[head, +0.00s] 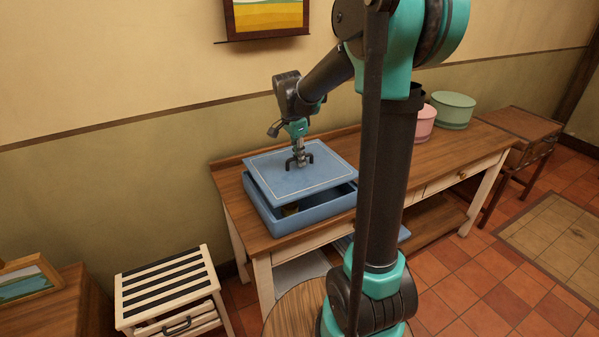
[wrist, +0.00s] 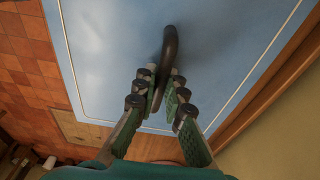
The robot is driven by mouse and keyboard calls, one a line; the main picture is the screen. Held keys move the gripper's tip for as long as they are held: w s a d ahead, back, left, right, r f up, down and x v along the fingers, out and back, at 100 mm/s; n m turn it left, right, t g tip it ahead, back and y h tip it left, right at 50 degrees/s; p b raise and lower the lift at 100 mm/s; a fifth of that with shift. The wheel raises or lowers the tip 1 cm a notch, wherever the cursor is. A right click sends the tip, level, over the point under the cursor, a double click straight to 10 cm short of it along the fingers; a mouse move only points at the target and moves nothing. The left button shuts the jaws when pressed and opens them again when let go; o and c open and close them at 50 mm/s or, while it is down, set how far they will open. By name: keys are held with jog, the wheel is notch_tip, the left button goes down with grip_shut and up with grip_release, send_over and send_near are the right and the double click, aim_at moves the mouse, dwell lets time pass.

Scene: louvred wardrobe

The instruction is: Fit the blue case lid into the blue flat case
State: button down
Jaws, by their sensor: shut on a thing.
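The blue case lid (head: 275,176) is a flat blue panel with a pale border line and a dark handle (wrist: 169,50). My gripper (head: 300,155) is shut on the dark handle and holds the lid from above. In the wrist view my gripper's fingers (wrist: 164,82) close around the handle. The blue flat case (head: 315,213) stands on the wooden table below the lid. The lid lies over the case, tilted and out of line with its rim, leaving a dark gap at the front right. Something yellowish shows inside through the gap. The far rim is hidden by the lid.
The wooden table (head: 344,151) stands against the wall. A pink round box (head: 425,123) and a green round box (head: 453,109) stand towards its right end. A striped stool (head: 166,286) is at the lower left. My arm's column hides part of the table.

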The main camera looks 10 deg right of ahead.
aim_at(300, 171)
jog(key=shift+f, duration=2.75)
jog(key=shift+f, duration=0.1)
jog(key=c, duration=1.6)
grip_release()
jog(key=r, duration=0.4)
jog(key=a+r, duration=0.1)
jog(key=r, duration=0.7)
jog(key=shift+s+a+r, duration=0.1)
jog(key=shift+s+a, duration=0.2)
